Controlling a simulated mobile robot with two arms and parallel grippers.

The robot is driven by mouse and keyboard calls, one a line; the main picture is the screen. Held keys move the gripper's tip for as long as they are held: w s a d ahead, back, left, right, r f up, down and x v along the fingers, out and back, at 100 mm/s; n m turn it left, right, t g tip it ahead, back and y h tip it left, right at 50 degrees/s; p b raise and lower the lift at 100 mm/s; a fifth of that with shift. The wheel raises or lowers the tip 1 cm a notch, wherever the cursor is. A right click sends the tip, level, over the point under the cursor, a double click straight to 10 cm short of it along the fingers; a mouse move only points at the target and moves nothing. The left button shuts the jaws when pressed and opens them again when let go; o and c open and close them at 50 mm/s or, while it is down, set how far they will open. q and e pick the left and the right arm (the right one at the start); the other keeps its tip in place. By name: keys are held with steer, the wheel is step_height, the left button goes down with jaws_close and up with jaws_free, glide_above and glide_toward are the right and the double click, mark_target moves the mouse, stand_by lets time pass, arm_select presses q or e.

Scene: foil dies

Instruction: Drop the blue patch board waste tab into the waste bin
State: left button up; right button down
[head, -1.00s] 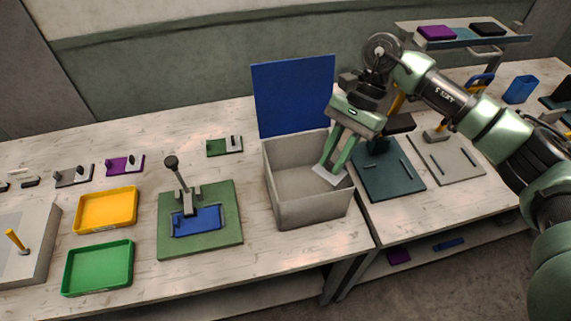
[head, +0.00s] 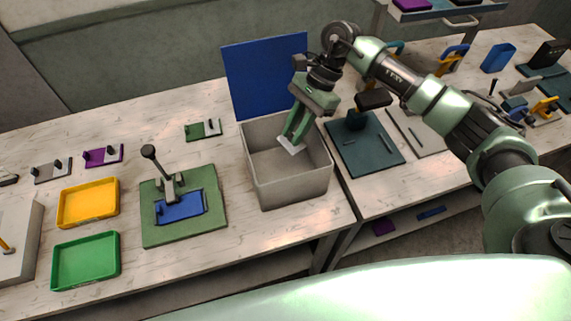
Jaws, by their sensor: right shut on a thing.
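A grey open-topped waste bin (head: 292,187) stands on the worktop, with an upright blue panel (head: 265,75) behind it. My right gripper (head: 293,138) reaches down over the bin's opening, its fingers pointing into it. It is shut on a small flat pale tab (head: 289,147), which looks whitish rather than blue. The tab shows against the bin's inside, apart from the floor as far as I can tell. A blue patch board (head: 182,207) sits in a green press fixture (head: 205,229) to the left. My left gripper is out of view.
A dark mat (head: 368,150) lies right of the bin. Yellow (head: 88,204) and green (head: 86,262) trays stand at the left. A small green board (head: 203,130) lies behind the fixture. The worktop between fixture and bin is clear.

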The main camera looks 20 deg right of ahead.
steer(key=shift+a+f, duration=0.1)
steer(key=c, duration=1.3)
jaws_free()
steer(key=shift+o, duration=0.6)
steer(key=b+v, duration=0.3)
steer(key=v, duration=0.5)
steer(key=shift+s+f, duration=0.1)
